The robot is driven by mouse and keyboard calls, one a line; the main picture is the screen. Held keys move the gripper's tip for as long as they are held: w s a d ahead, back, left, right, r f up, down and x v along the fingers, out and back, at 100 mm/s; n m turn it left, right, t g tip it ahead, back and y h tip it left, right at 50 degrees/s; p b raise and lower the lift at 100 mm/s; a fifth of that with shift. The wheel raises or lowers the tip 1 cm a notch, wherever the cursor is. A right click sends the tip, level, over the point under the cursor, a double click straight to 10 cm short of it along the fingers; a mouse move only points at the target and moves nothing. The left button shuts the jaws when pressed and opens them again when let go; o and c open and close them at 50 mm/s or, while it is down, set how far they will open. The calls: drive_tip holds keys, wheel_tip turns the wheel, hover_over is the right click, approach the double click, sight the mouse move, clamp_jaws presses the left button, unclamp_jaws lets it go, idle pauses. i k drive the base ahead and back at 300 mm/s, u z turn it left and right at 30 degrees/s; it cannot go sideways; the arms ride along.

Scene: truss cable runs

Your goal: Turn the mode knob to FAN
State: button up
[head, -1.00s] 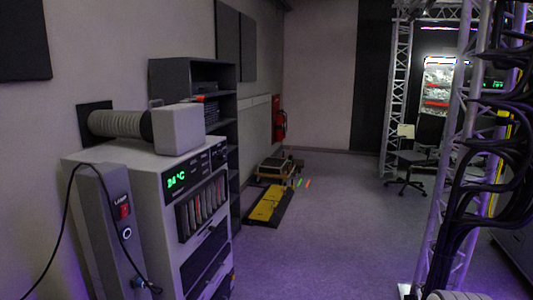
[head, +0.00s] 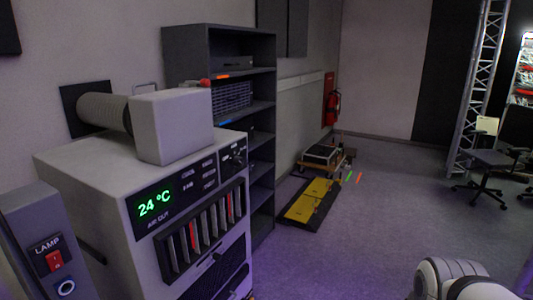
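A grey air unit (head: 100,166) stands at the left against the wall. Its front panel has a green display (head: 154,204) reading 24 °C, with small labels and dark controls to the right. The mode knob seems to be in the dark control area (head: 233,158) at the panel's right end; it is too small to read its setting. An air outlet with vertical slats (head: 204,232) lies below the panel. My gripper is out of view; only a white rounded part of my arm shows at the bottom right.
A grey box with a ribbed duct (head: 104,112) sits on the unit. A lamp switch box (head: 48,260) stands at front left. A dark shelf (head: 262,100) is behind. A yellow-black ramp (head: 313,199) and chair (head: 484,160) are farther off. The middle floor is clear.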

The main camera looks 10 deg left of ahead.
sight(238, 162)
drive_tip(key=u, duration=0.35)
drive_tip(key=i, duration=1.45)
drive_tip(key=u, duration=0.35)
